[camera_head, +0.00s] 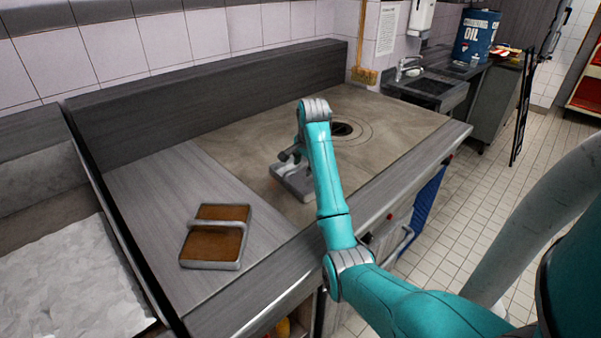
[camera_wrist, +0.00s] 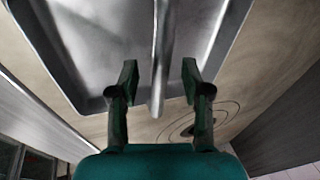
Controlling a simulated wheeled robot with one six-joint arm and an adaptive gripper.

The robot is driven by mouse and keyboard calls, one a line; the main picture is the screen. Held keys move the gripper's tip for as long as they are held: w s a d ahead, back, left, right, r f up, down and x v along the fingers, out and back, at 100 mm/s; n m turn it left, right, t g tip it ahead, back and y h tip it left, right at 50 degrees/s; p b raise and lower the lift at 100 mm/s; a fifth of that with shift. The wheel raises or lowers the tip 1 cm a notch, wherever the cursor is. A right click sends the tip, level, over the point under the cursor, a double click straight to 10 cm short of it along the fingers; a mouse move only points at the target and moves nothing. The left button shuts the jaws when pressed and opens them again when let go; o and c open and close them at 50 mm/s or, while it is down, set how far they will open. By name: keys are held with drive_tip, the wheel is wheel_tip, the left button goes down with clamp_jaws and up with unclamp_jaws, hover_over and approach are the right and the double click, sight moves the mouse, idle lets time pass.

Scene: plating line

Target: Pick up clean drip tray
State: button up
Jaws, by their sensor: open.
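The clean drip tray (camera_head: 296,192) is a bare grey metal tray on the tan griddle plate, partly hidden behind my arm. In the wrist view the tray (camera_wrist: 95,45) fills the top, with its bar handle (camera_wrist: 160,60) running lengthwise. My gripper (camera_wrist: 159,82) is open, with one finger on each side of the handle and a gap on both sides. In the head view my gripper (camera_head: 289,160) is right over the tray. I cannot tell how deep the fingers reach around the bar.
A second tray (camera_head: 184,247) with a brown, dirty inside and a bar handle lies on the grey counter (camera_head: 140,185) at left. A raised back wall (camera_head: 220,90) runs behind the griddle plate (camera_head: 400,125). A sink (camera_head: 435,85) and a blue oil drum (camera_head: 474,38) stand at back right.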

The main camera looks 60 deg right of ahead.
drive_tip(key=shift+w+f, duration=0.1)
drive_tip(key=shift+f, duration=0.35)
clamp_jaws()
drive_tip(key=shift+r, duration=0.1)
